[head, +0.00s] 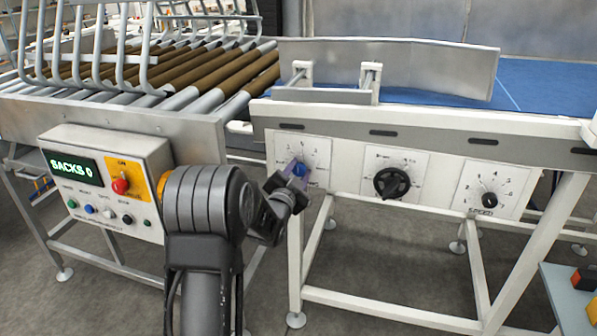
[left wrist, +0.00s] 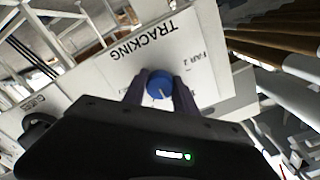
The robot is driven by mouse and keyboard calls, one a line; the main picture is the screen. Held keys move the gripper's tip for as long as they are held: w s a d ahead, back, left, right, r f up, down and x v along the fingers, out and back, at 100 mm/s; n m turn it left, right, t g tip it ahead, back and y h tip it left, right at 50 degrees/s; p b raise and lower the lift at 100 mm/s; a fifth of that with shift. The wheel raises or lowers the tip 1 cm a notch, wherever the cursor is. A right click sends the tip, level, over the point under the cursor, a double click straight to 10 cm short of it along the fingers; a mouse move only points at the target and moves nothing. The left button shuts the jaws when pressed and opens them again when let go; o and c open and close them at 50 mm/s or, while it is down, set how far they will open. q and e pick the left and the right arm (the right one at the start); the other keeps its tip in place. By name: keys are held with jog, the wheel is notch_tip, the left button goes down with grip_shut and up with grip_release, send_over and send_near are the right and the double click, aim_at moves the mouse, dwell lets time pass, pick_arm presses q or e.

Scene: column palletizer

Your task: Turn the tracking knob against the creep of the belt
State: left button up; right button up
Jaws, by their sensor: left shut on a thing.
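The tracking knob is a blue round knob (head: 299,169) on a white dial plate (head: 316,152) at the left end of the belt frame. In the left wrist view the knob (left wrist: 159,84) sits between my two fingers, under the printed word TRACKING, with a pale pointer line on its face. My left gripper (head: 291,182) is shut on it; in the left wrist view its fingers (left wrist: 158,92) press on both sides. The blue belt (head: 540,85) lies at the upper right, with a thin pale line across it. My right gripper is in neither view.
A black knob (head: 392,182) and the speed knob (head: 489,200) are to the right on the same frame. A control box (head: 107,183) reading SACKS 0, with a red button, is at left. Rollers (head: 190,70) lie behind. A metal guide plate (head: 400,65) stands beside the belt.

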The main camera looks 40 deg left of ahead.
pick_arm(q)
grip_shut()
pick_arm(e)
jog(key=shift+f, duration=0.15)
pick_arm(q)
jog(key=shift+f+n+b, duration=0.25)
jog(key=shift+n+b, duration=0.45)
jog(key=shift+b, duration=0.45)
jog(key=n+b, duration=0.6)
jog(key=b, duration=0.2)
jog(key=shift+f+n, duration=0.1)
jog(key=shift+n, duration=0.2)
jog(key=n+b, duration=0.6)
jog(key=b, duration=0.1)
jog(key=shift+r+n+b, duration=0.25)
jog(key=shift+n+b, duration=0.65)
jog(key=shift+b, duration=0.05)
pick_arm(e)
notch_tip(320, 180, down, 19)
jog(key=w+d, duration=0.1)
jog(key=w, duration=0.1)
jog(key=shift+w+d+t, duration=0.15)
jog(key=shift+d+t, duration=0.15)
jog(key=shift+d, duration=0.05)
